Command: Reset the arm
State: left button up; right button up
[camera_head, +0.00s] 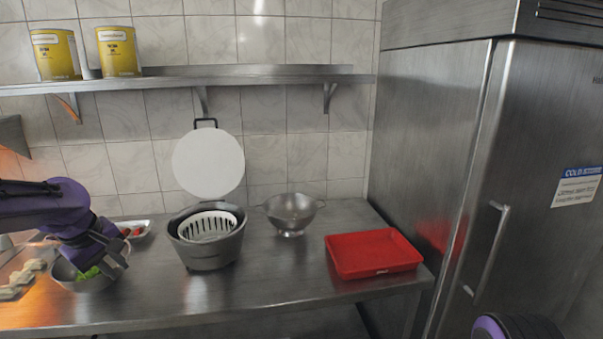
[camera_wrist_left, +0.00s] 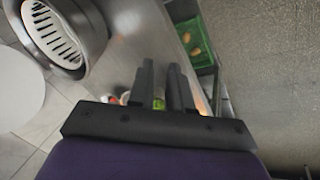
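My left gripper (camera_head: 117,262) is over the right side of a metal bowl (camera_head: 72,283) holding green leaves (camera_head: 90,272) at the left of the counter. In the left wrist view, its two dark fingers (camera_wrist_left: 163,82) stand apart with a gap between them. A small green patch shows in the gap low down; nothing is clearly gripped. A purple part of my right arm (camera_head: 515,327) shows at the bottom right, but its gripper is out of view.
On the steel counter (camera_head: 290,257) stand a grey pot with a white slotted basket (camera_head: 207,229), a colander (camera_head: 291,209), a red tray (camera_head: 373,254) and a small dish (camera_head: 134,230). A steel fridge (camera_head: 437,130) closes the right side. A green crate (camera_wrist_left: 194,38) shows in the wrist view.

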pick_arm(q)
notch_tip(320, 180, down, 13)
jog(key=w+d+m+t+y+b, duration=0.2)
jog(key=t+y, duration=0.1)
jog(key=t, duration=0.1)
jog(key=s+d+f+m+y+b, duration=0.1)
jog(key=s+d+f, duration=0.15)
jog(key=f, duration=0.35)
jog(key=s+d+f, duration=0.1)
jog(key=s+f, duration=0.2)
jog(key=f, duration=0.4)
jog(key=s+d+f+m+g+b, duration=0.1)
jog(key=s+d+f, duration=0.1)
jog(key=s+f, duration=0.4)
jog(key=s+d+f+m+g+b, duration=0.1)
jog(key=s+d+f+g, duration=0.1)
jog(key=s+f, duration=0.5)
jog(key=s+d+f+g+b, duration=0.1)
jog(key=s+f, duration=0.6)
jog(key=s, duration=0.9)
jog(key=shift+d+m+g+h+b, duration=0.3)
jog(key=shift+d+m+h+b, duration=0.15)
jog(key=shift+d, duration=0.6)
